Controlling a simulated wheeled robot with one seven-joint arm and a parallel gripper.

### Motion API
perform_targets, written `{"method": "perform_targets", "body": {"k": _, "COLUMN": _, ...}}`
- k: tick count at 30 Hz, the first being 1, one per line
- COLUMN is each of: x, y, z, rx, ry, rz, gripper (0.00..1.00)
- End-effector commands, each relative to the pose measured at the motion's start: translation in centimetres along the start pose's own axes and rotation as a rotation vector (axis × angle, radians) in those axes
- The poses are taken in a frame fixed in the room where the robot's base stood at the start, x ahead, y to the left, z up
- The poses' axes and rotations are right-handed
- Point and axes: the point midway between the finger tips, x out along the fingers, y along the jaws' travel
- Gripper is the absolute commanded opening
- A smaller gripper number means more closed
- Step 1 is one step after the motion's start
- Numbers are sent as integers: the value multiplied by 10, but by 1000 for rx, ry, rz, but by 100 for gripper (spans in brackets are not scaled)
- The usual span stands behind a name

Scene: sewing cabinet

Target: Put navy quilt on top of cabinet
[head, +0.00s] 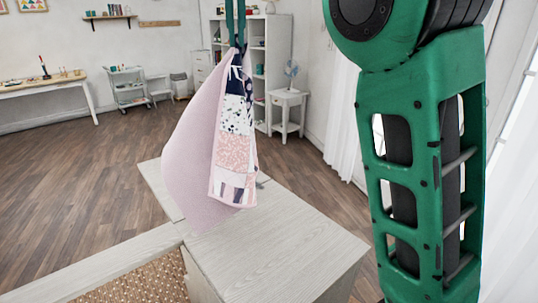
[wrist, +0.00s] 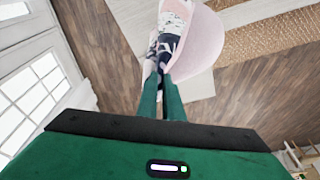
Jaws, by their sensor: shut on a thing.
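The quilt (head: 235,135) hangs from my gripper (head: 236,42) in the head view. One face has patches in navy, white and pink; the other is plain pale pink. My gripper is shut on its top edge, and the cloth drapes down in folds. The quilt also shows in the wrist view (wrist: 201,40), below the green fingertips (wrist: 162,80). The pale wood cabinet (head: 285,245) stands beneath it. The quilt's lower edge hangs in front of the cabinet top in the picture; I cannot tell whether it touches.
A small white table with a fan (head: 290,70) and a white shelf (head: 270,45) stand behind. A work table (head: 40,88) is at the far left. The cabinet top's right part is bare.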

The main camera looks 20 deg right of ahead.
Motion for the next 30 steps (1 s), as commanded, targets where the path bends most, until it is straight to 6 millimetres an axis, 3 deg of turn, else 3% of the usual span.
{"method": "perform_targets", "body": {"k": 1, "x": 10, "y": 17, "z": -3, "rx": 81, "ry": -11, "rz": 28, "gripper": 0}}
{"method": "perform_targets", "body": {"k": 3, "x": 16, "y": 31, "z": -5, "rx": 188, "ry": -16, "rz": 61, "gripper": 0}}
{"method": "perform_targets", "body": {"k": 12, "x": -4, "y": 54, "z": 1, "rx": 569, "ry": 12, "rz": 181, "gripper": 0}}
{"method": "perform_targets", "body": {"k": 21, "x": -32, "y": 55, "z": 16, "rx": 818, "ry": 70, "rz": 250, "gripper": 0}}
{"method": "perform_targets", "body": {"k": 30, "x": -31, "y": 55, "z": 21, "rx": 867, "ry": 81, "rz": 260, "gripper": 0}}
